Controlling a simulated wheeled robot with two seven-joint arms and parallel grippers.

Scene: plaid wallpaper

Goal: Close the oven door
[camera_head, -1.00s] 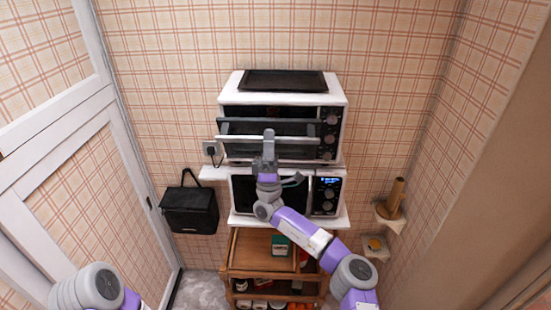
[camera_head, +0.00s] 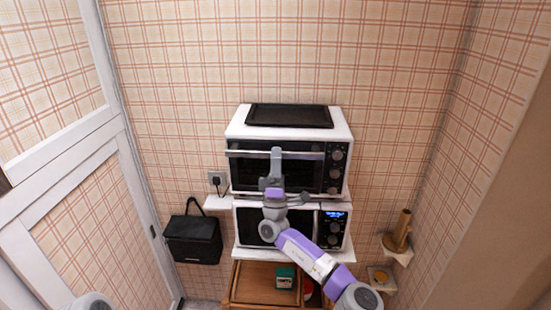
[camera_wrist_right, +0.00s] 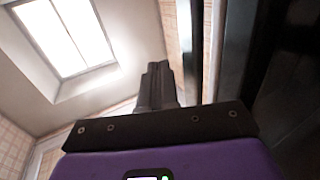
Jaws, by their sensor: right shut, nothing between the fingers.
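The white oven (camera_head: 237,131) is the upper of two stacked appliances. Its dark glass door (camera_head: 247,176) stands upright against the front, shut or nearly so; I cannot tell whether a thin gap is left. The light bar handle (camera_head: 240,154) runs along the door's top. My right gripper (camera_head: 276,152) is shut and empty, its fingertips pointing up in front of the door's middle at handle height. In the right wrist view its closed fingers (camera_wrist_right: 158,85) show beside the dark door at the right. Contact is unclear. My left gripper is out of view.
A black tray (camera_head: 290,116) lies on the oven. A microwave (camera_head: 250,224) sits below on a white shelf, above a wooden cart (camera_head: 255,284). A black bag (camera_head: 194,240) hangs at left. Small corner shelves (camera_head: 398,252) are at right.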

